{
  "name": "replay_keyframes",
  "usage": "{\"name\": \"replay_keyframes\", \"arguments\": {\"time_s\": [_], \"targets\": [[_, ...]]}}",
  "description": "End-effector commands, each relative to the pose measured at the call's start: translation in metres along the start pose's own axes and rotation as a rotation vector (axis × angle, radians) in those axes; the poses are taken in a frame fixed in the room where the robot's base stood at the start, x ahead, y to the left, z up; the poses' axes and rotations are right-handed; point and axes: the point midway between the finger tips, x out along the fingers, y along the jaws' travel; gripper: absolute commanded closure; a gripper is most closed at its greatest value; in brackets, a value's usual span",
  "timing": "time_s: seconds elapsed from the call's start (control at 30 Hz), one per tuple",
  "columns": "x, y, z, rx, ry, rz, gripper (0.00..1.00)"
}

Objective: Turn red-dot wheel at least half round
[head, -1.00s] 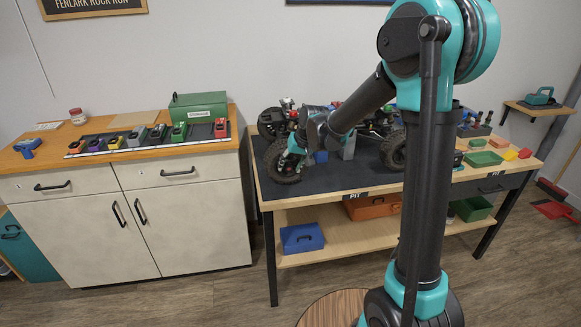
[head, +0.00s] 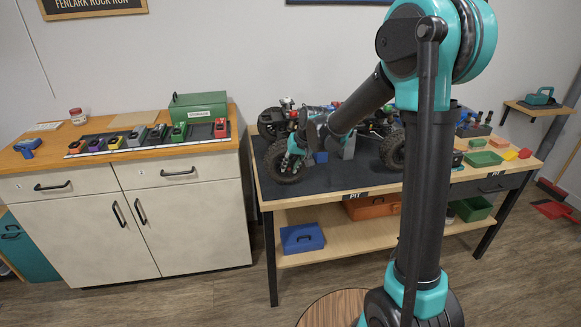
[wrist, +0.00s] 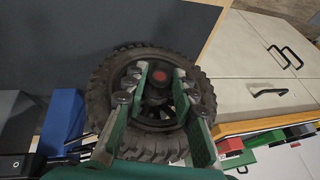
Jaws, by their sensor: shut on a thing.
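The red-dot wheel (wrist: 97,98) is a black, knobbly tyre that fills the middle of the wrist view. A dark hub with a red dot (wrist: 160,76) shows at its centre. The same wheel (head: 279,166) is at the left front of the crawler (head: 275,121) on the pit bench in the head view. My gripper (wrist: 160,82) has its green fingers at the wheel's face, one on each side of the hub, and is shut on it. In the head view my gripper (head: 293,149) reaches the wheel from the right. The fingers hide part of the rim.
The pit bench (head: 345,197) has a dark mat and a shelf with a blue box (head: 302,238). A blue block (wrist: 62,122) stands beside the wheel.

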Motion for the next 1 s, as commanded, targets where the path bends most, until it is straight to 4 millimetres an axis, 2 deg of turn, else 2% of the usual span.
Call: {"name": "replay_keyframes", "arguments": {"time_s": [0.3, 0.6, 0.63, 0.7, 0.8, 1.0], "targets": [[0.0002, 0.0034, 0.0004, 0.049, -0.001, -0.113, 1.00], [0.0001, 0.0024, 0.0003, 0.051, 0.000, -0.124, 1.00], [0.0001, 0.0024, 0.0003, 0.051, 0.000, -0.124, 0.72], [0.0001, 0.0024, 0.0002, 0.051, 0.000, -0.124, 0.64], [0.0001, 0.0024, 0.0002, 0.051, 0.000, -0.123, 0.52], [0.0001, 0.0024, 0.0001, 0.051, 0.000, -0.123, 0.52]]}}
